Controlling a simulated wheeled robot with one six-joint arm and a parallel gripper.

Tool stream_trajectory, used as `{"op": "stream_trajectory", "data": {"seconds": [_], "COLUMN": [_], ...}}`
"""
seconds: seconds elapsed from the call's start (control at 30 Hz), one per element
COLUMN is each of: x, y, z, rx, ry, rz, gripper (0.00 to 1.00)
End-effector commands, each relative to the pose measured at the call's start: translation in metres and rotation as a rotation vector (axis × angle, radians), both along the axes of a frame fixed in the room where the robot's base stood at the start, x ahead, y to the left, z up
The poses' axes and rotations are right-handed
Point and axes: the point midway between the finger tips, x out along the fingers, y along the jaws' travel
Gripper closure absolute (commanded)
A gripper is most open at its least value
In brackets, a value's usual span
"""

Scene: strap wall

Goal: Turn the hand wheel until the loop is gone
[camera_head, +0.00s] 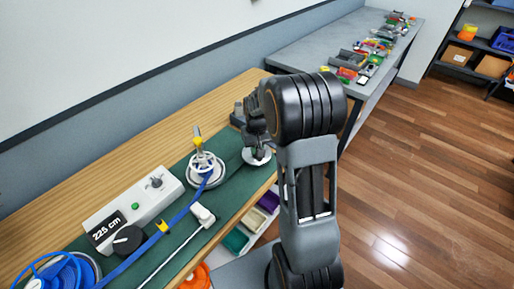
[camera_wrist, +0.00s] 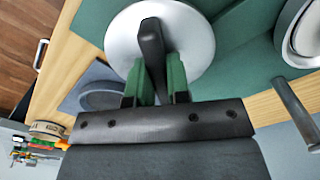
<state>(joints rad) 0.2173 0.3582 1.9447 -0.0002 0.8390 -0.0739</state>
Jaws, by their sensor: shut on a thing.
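A pale round disc (camera_wrist: 118,32) with a black upright grip (camera_wrist: 152,45), which looks like the hand wheel, fills the top of the wrist view. In the head view the disc (camera_head: 257,157) lies at the mat's far right end. My gripper (camera_wrist: 158,85) is shut on the black grip, with a green-padded finger on each side. I cannot make out a loop in the strap.
A white box (camera_head: 125,208) with a "225 cm" display and knobs stands behind the strap. A white bar device (camera_head: 203,215) lies in front. A dark grey fixture (camera_head: 238,114) stands behind the disc. Coloured bins sit under the bench's front edge. The wooden strip behind is clear.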

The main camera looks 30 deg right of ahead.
Motion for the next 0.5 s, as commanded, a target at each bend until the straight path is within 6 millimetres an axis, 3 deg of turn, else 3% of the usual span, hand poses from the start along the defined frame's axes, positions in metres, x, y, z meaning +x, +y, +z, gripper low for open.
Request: {"op": "stream_trajectory", "data": {"seconds": [0.5], "x": [0.0005], "y": [0.0001], "z": [0.0006], "rx": [0.0], "ry": [-0.002], "rz": [-0.126], "gripper": [1.0]}}
